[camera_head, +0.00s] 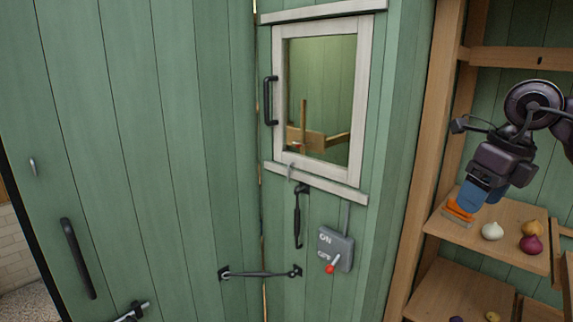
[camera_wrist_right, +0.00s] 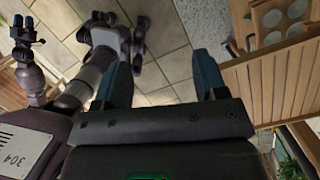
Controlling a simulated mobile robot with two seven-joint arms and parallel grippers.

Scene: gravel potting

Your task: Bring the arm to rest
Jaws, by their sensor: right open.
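My right gripper (camera_head: 474,192) hangs at the right of the head view, in front of the wooden shelves, with its blue fingers pointing down and left. In the right wrist view (camera_wrist_right: 164,68) its two fingers stand apart with only floor tiles seen between them, so it is open and empty. My left gripper (camera_wrist_right: 22,28) shows small at the upper left of the right wrist view; its jaw gap is too small to judge. It does not show clearly in the head view.
A shelf (camera_head: 487,244) holds a white onion (camera_head: 492,231), a red onion (camera_head: 531,244) and a yellow onion (camera_head: 533,228). An orange item (camera_head: 459,211) shows just below my right fingers. A switch box (camera_head: 336,248) with a red-tipped lever and a window (camera_head: 319,95) are on the green wall.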

